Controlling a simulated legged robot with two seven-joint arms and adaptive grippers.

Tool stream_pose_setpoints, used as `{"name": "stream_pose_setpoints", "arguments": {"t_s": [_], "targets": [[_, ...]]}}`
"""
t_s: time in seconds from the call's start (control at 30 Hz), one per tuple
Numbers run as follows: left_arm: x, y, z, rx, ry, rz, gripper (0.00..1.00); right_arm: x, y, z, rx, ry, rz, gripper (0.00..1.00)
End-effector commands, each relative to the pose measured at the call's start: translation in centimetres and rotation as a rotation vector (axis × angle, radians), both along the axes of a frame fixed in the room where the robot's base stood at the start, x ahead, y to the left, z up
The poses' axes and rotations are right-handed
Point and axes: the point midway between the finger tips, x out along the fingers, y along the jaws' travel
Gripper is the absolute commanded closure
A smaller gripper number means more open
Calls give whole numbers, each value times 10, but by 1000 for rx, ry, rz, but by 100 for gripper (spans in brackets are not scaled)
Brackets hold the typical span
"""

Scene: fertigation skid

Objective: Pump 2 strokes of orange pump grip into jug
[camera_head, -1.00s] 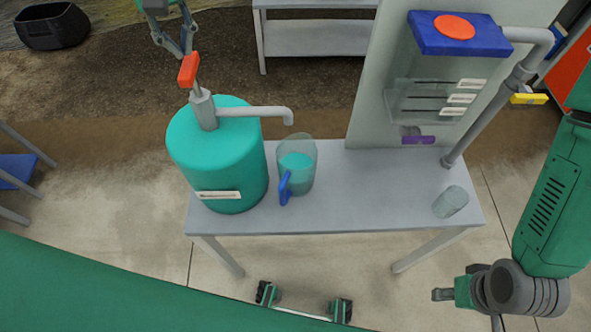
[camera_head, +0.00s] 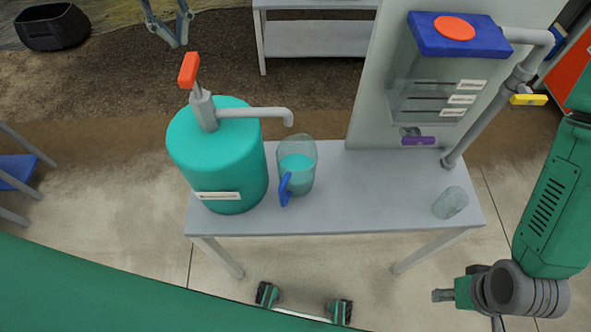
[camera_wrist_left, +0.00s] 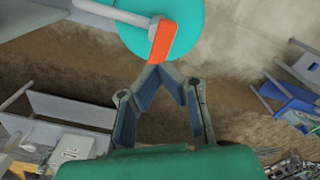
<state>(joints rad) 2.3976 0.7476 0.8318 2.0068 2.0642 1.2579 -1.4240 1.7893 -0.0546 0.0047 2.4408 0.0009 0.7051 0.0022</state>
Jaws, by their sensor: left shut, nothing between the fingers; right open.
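The orange pump grip (camera_head: 188,70) stands raised on top of the teal drum (camera_head: 222,160). Its grey spout (camera_head: 255,112) reaches right, with its tip over the jug. The clear jug (camera_head: 308,165) with a blue handle stands on the table beside the drum and holds teal liquid. My left gripper (camera_head: 174,44) is shut and empty, just behind and above the grip, with a small gap. In the left wrist view the grip (camera_wrist_left: 162,42) shows just beyond my shut fingertips (camera_wrist_left: 160,68). My right gripper (camera_head: 468,308) is open and empty, low at the right, off the table.
The grey table (camera_head: 370,200) has free room right of the jug. A small clear beaker (camera_head: 451,201) stands at its right end. A panel with a blue-lidded tank (camera_head: 455,35) and a grey pipe with a yellow valve handle (camera_head: 529,99) rises behind. A shelf (camera_head: 315,38) stands farther back.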

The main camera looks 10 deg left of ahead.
Motion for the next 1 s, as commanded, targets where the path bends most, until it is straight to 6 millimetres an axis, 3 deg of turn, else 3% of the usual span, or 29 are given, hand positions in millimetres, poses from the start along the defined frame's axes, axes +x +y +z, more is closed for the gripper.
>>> {"name": "stream_pose_setpoints", "arguments": {"t_s": [0.43,1.0], "targets": [[1,0,42,-1,-1,0,100,0,0,0,0,0,0,59],[0,0,46,0,0,0,100,0,0,0,0,0,0,59]]}}
